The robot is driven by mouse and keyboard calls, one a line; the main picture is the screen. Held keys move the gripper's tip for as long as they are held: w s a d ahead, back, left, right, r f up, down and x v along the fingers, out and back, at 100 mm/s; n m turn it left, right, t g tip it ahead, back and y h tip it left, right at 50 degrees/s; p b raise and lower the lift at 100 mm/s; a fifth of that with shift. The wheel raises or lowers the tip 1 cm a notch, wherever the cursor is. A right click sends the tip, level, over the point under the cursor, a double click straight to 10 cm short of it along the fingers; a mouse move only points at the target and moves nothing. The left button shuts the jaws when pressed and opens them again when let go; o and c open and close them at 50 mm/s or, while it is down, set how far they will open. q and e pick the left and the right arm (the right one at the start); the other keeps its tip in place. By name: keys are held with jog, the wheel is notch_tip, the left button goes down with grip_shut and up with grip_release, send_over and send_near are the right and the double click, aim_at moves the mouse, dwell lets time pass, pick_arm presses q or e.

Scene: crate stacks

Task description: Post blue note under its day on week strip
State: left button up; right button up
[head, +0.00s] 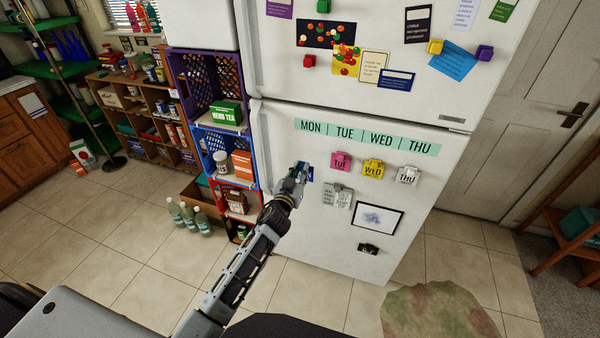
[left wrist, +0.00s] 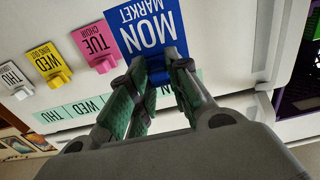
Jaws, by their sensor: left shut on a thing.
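The blue note (left wrist: 143,28), marked MON MARKET, is held by its blue clip in my left gripper (left wrist: 168,65). In the head view my left gripper (head: 303,170) is at the fridge front below MON, hiding most of the blue note (head: 310,174). I cannot tell whether the note touches the door. The mint week strip (head: 360,135) reads MON, TUE, WED, THU. The pink TUE note (head: 341,158), yellow WED note (head: 373,167) and white THU note (head: 407,174) hang below it in a row. My right gripper is not in view.
Lower on the fridge door are grey-white notes (head: 337,195), a framed picture (head: 377,217) and a black clip (head: 368,249). Stacked crates (head: 207,84) stand left of the fridge. Bottles (head: 188,218) stand on the floor. A rug (head: 440,310) lies before the fridge.

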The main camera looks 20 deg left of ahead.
pick_arm(q)
jog(key=shift+w, duration=0.1)
jog(key=shift+w+d+b, duration=0.2)
jog(key=shift+w+b, duration=0.95)
jog(key=shift+w, duration=3.4)
jog(key=shift+w, duration=0.25)
jog(key=shift+w+r, duration=0.1)
jog(key=o, duration=0.9)
jog(key=shift+w, duration=0.1)
jog(key=shift+c, duration=0.2)
jog(key=shift+s, duration=0.25)
jog(key=shift+s+a+p, duration=0.1)
jog(key=shift+s+p, duration=0.95)
jog(key=shift+s, duration=2.3)
